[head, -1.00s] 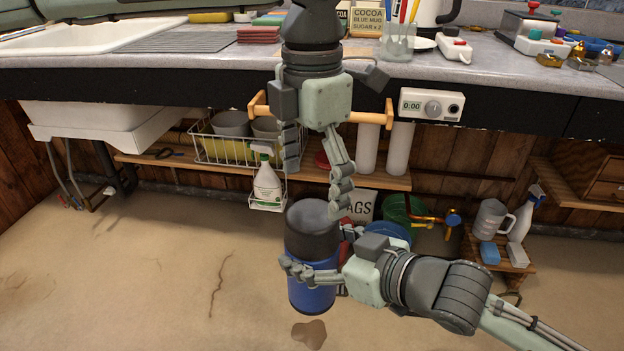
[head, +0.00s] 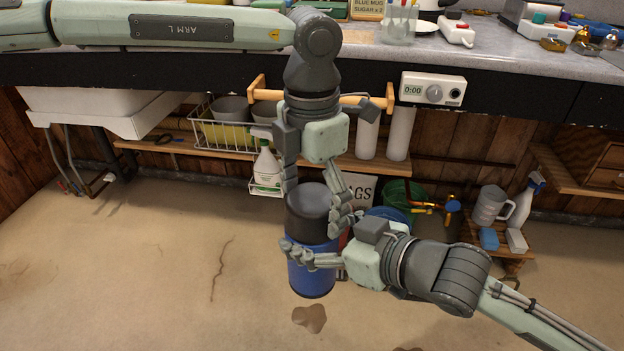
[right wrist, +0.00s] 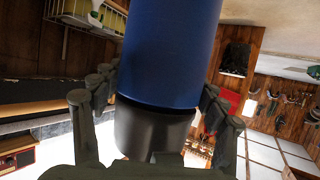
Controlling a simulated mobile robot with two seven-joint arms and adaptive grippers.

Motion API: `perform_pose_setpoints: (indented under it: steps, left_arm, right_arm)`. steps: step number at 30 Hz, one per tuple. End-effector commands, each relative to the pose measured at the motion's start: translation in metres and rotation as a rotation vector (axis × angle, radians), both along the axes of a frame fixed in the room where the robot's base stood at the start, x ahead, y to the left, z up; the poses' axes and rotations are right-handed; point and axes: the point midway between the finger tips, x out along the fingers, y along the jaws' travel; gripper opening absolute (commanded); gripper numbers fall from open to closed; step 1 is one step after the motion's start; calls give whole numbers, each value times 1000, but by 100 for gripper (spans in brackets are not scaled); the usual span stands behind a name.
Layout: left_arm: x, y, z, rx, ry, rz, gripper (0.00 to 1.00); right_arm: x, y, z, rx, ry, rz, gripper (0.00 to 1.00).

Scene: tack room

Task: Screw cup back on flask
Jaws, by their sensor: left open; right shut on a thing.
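The blue flask (head: 312,278) stands upright above the floor in the head view, with the dark grey cup (head: 308,200) at its top. My left gripper (head: 314,210) points down from above, open, with one finger on each side of the cup. I cannot tell whether they touch it, or whether the cup is fully seated.
The counter (head: 480,50) runs across the back, with a timer (head: 432,90) and a wooden rail (head: 262,97) at its front. Below are a wire basket (head: 222,133), a spray bottle (head: 267,170) and a green bucket (head: 400,194). The front left floor is clear.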

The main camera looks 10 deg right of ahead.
Motion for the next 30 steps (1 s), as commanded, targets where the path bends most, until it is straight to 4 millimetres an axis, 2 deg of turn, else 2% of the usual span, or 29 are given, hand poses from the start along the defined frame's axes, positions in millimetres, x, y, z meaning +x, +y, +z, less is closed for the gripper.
perform_pose_setpoints:
  steps: [5,14,26,30]
  left_arm:
    - [-1,0,-11,0,1,-1,89]
    - [0,0,-13,0,1,-1,88]
    - [0,0,-12,-1,0,0,38]
    - [0,0,-12,-1,0,-6,36]
  right_arm:
    - [0,0,2,2,-4,0,0]
    - [0,0,2,2,-4,0,0]
    - [0,0,2,2,-4,0,0]
    - [0,0,2,2,-3,1,0]
